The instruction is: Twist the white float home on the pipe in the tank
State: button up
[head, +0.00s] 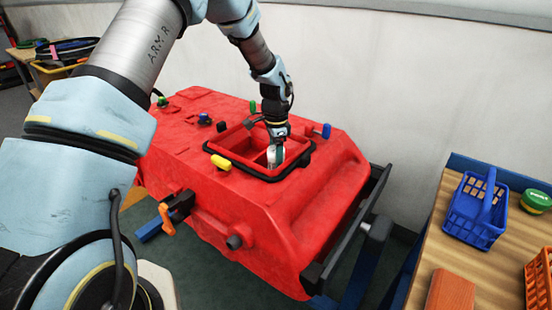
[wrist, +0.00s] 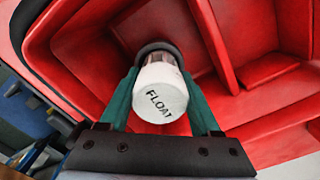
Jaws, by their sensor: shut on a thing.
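The white float (wrist: 160,98), marked FLOAT, sits between the two teal fingers of my gripper (wrist: 160,76) in the wrist view. My gripper is shut on it. Just beyond the float shows a short clear or metallic section, with a dark ring (wrist: 156,47) around it; the pipe itself is mostly hidden, and I cannot tell how far the float sits on it. In the head view my gripper (head: 277,138) reaches down into the open hatch of the red tank (head: 200,140), and a pale bit of the float (head: 271,157) shows below it.
The hatch has a black rim (head: 262,178), and red inner walls stand close around my gripper. A yellow latch (head: 221,162), a blue knob (head: 326,131) and a green knob (head: 252,106) surround it. A wooden table at right holds a blue basket (head: 478,208) and a green-lidded tub (head: 536,201).

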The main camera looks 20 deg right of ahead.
jog(key=o, duration=1.1)
jog(key=shift+r, duration=0.25)
jog(key=o, duration=0.4)
jog(key=shift+f, duration=0.1)
jog(key=shift+c, duration=0.2)
jog(key=shift+r+p, duration=1.55)
jog(key=shift+r, duration=0.7)
jog(key=shift+r+p, duration=1.7)
jog(key=shift+r, duration=0.75)
